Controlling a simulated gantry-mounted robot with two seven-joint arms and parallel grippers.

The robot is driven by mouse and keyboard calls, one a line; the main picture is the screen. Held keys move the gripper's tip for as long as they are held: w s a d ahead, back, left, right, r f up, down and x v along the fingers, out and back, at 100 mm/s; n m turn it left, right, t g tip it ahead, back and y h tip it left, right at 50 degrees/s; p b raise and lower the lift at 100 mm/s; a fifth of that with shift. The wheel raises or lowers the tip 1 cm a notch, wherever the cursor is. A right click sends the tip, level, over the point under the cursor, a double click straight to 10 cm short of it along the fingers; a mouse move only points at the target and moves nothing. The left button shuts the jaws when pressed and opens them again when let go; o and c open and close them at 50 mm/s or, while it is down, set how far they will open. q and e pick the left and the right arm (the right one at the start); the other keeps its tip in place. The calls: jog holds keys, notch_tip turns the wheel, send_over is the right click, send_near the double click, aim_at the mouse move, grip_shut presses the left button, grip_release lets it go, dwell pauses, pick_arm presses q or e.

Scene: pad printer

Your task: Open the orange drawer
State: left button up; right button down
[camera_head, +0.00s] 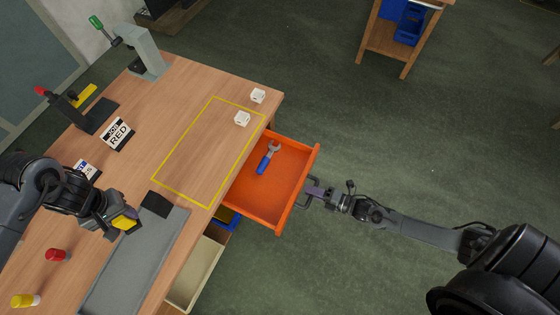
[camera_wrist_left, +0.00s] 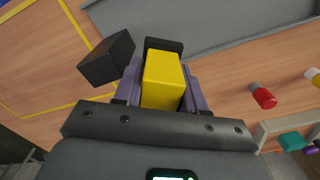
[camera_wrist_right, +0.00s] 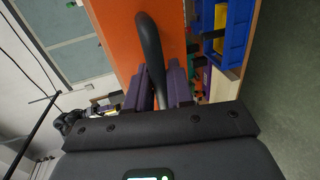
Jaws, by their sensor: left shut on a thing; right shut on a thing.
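The orange drawer (camera_head: 275,178) is pulled out from the right side of the wooden table, and its inside is in view. A wrench with a blue handle (camera_head: 264,164) lies in it. My right gripper (camera_head: 314,193) is shut on the drawer's dark handle at the drawer's outer front. In the right wrist view the curved black handle (camera_wrist_right: 150,55) runs between the purple fingers, against the orange front (camera_wrist_right: 115,30). My left gripper (camera_head: 122,224) is over the table, shut on a yellow block (camera_wrist_left: 161,80).
A grey tray (camera_head: 130,265), a black block (camera_head: 156,204), red and yellow cylinders (camera_head: 57,255) and a RED card (camera_head: 118,133) also lie there. Open floor lies right of the drawer.

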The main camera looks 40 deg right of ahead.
jog(key=c, duration=1.1)
grip_release()
jog(key=shift+c, duration=0.2)
